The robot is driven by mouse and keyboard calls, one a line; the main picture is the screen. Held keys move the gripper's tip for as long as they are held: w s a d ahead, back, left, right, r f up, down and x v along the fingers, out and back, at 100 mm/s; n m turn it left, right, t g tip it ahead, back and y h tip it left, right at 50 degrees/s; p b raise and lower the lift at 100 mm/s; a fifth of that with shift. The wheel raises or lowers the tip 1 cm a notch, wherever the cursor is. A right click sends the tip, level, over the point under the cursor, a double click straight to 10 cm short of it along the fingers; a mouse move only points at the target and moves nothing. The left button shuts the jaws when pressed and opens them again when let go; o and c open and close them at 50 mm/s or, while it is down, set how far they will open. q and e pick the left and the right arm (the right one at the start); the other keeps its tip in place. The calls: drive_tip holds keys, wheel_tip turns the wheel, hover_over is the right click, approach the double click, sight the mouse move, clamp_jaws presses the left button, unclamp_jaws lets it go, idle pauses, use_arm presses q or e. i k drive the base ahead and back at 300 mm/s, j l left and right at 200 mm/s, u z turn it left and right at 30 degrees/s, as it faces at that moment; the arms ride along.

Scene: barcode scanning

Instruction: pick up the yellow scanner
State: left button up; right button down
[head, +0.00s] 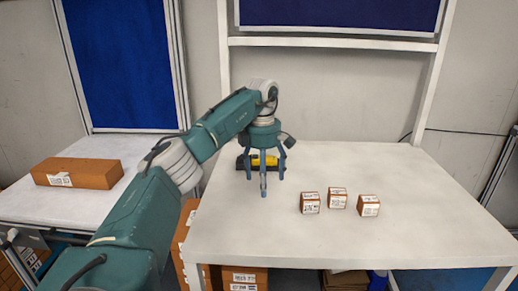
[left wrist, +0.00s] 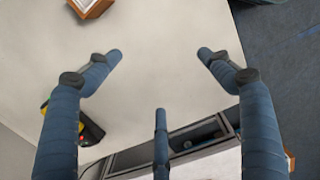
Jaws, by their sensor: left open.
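The yellow scanner (head: 262,161), yellow and black, lies on the white table towards its back left. My left gripper (head: 265,182) points down over the table at the scanner, and its fingers partly hide it in the head view. The fingers are spread, with nothing between them. In the left wrist view the scanner (left wrist: 92,130) shows at the left, partly hidden behind one finger and outside the space between the fingertips (left wrist: 160,75). My right gripper is in neither view.
Three small brown boxes with labels, the left (head: 310,203), middle (head: 337,198) and right (head: 368,205), stand on the white table (head: 330,240), right of the gripper. A larger brown box (head: 78,172) lies on a side table. The table's right part is clear.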

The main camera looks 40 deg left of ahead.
sight(271, 161)
drive_tip(key=i+j, duration=0.4)
drive_tip(key=j, duration=0.15)
drive_tip(key=i+j, duration=0.45)
drive_tip(key=j, duration=0.1)
